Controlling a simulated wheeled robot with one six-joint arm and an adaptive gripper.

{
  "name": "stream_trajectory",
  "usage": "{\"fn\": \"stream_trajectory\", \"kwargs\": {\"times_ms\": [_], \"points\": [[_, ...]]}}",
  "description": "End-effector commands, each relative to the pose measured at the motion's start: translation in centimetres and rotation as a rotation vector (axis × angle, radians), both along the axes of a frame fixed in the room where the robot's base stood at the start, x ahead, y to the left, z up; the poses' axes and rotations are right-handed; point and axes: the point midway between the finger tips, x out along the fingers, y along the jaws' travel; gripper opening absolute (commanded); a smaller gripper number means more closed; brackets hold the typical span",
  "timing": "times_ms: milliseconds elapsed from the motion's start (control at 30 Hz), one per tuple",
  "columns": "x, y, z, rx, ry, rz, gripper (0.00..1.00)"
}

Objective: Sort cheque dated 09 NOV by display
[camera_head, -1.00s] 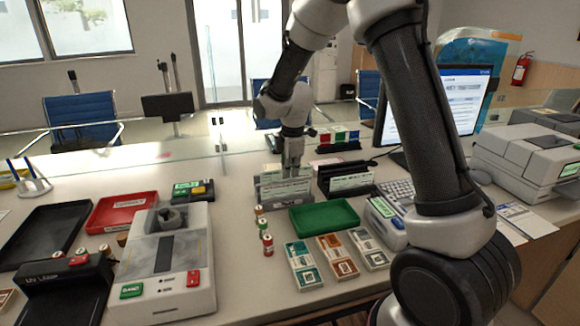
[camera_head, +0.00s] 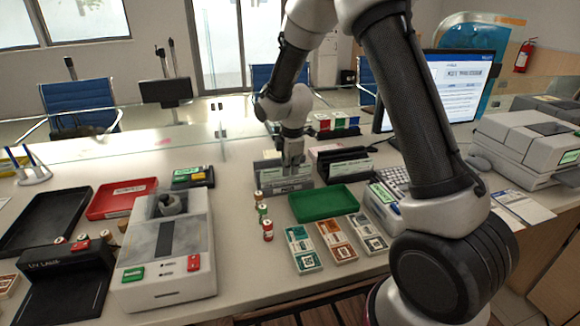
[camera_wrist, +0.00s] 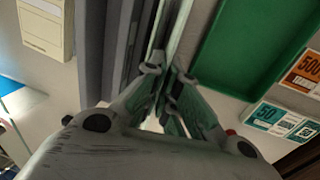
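A grey cheque holder (camera_head: 291,184) stands upright on the counter. A pale green cheque (camera_head: 273,174) shows in it; its print is too small to read. My gripper (camera_head: 293,164) points down at this holder. In the wrist view my gripper's fingers (camera_wrist: 166,78) converge on a thin cheque (camera_wrist: 162,38) seen edge-on, beside the grey holder walls (camera_wrist: 112,45). A second, dark holder (camera_head: 325,155) with a cheque (camera_head: 346,168) stands just right. The display (camera_head: 463,88) at the back right has text that I cannot read.
A green tray (camera_head: 324,203) lies in front of the holders and is empty. Banknote bundles (camera_head: 337,241) and small rolls (camera_head: 267,230) stand nearer. A counting machine (camera_head: 165,250), a red tray (camera_head: 120,198) and a black tray (camera_head: 42,222) are left.

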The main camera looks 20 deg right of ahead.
Motion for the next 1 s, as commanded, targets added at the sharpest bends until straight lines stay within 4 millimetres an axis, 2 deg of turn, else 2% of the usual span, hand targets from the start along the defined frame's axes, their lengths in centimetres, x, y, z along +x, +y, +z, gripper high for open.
{"fn": "stream_trajectory", "kwargs": {"times_ms": [300,467,1000], "points": [[-0.01,0.00,-0.08,0.000,0.000,0.000,0.00],[0.00,0.00,-0.08,0.000,0.000,0.000,0.30],[0.00,0.01,-0.07,0.000,0.000,0.000,0.30]]}}
